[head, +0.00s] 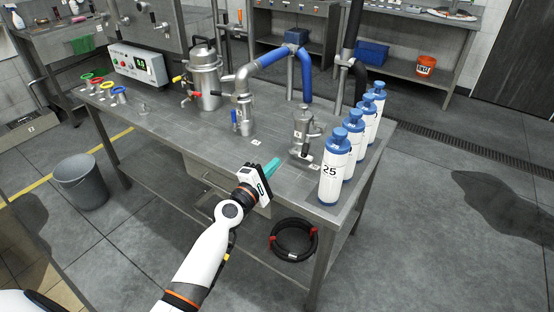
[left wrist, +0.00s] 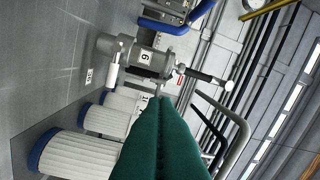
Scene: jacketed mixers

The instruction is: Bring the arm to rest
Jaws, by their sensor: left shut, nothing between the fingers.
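My left arm comes in from the bottom of the head view. Its left gripper (head: 272,167) has teal fingers and is held over the front edge of the steel table (head: 200,148). The fingers are shut together with nothing between them. In the left wrist view the shut green fingers (left wrist: 160,140) fill the lower middle, and a metal fitting marked 6 (left wrist: 146,57) lies beyond them. My right gripper is not in view.
On the table stand several white bottles with blue caps (head: 335,165), a metal fitting (head: 304,130), a jacketed vessel (head: 205,75), a control box with a green display (head: 138,64) and coloured rings (head: 118,91). A grey bin (head: 82,182) stands left; a coiled black hose (head: 293,240) lies below.

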